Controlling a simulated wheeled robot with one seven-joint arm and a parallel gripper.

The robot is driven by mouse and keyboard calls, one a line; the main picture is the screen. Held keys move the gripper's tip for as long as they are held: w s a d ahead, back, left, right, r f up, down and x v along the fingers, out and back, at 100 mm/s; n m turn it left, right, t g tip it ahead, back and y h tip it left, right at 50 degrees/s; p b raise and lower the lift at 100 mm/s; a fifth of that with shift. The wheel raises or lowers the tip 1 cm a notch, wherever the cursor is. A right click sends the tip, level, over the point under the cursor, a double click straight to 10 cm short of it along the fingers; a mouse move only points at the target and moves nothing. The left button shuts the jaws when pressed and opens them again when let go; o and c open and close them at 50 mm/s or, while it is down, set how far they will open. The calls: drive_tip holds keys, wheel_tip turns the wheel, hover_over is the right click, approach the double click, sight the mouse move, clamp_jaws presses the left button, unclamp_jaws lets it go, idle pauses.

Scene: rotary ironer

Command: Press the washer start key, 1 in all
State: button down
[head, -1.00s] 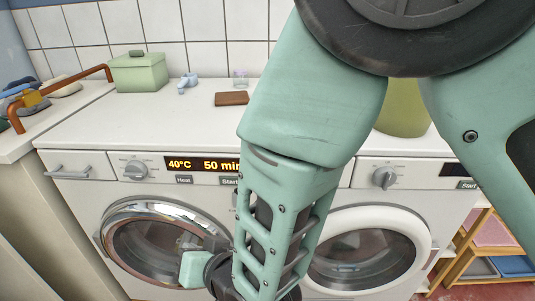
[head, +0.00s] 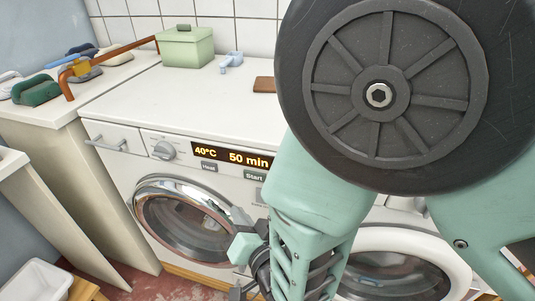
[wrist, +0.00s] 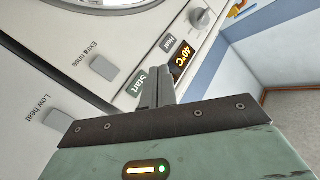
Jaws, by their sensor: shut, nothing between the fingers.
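The washer (head: 105,165) is the left white front-loader, with a lit display (head: 230,157) reading 40°C and 50 min. Its dark green start key (head: 254,176) sits under the display, marked Start; it also shows in the wrist view (wrist: 139,83). My gripper (wrist: 158,72) is shut and empty in the wrist view, its fingertips close beside the start key. Whether they touch it I cannot tell. In the head view my arm covers the panel right of the start key, and my fingertips are not clear there.
The Heat key (wrist: 166,44), extra rinse key (wrist: 103,68) and low heat key (wrist: 62,121) are nearby. A dial (head: 164,150) is left of the display. A second front-loader (head: 440,240) stands to the right. A green box (head: 185,48) stands on top.

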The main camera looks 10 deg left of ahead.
sight(248, 176)
drive_tip(key=w, duration=0.7)
drive_tip(key=shift+w+d, duration=0.3)
drive_tip(key=shift+w, duration=0.1)
drive_tip(key=shift+w, duration=0.1)
idle(1.6)
drive_tip(key=shift+w, duration=0.35)
drive_tip(key=shift+w+b, duration=0.35)
drive_tip(key=shift+w, duration=0.05)
idle(0.9)
drive_tip(key=shift+s, duration=0.95)
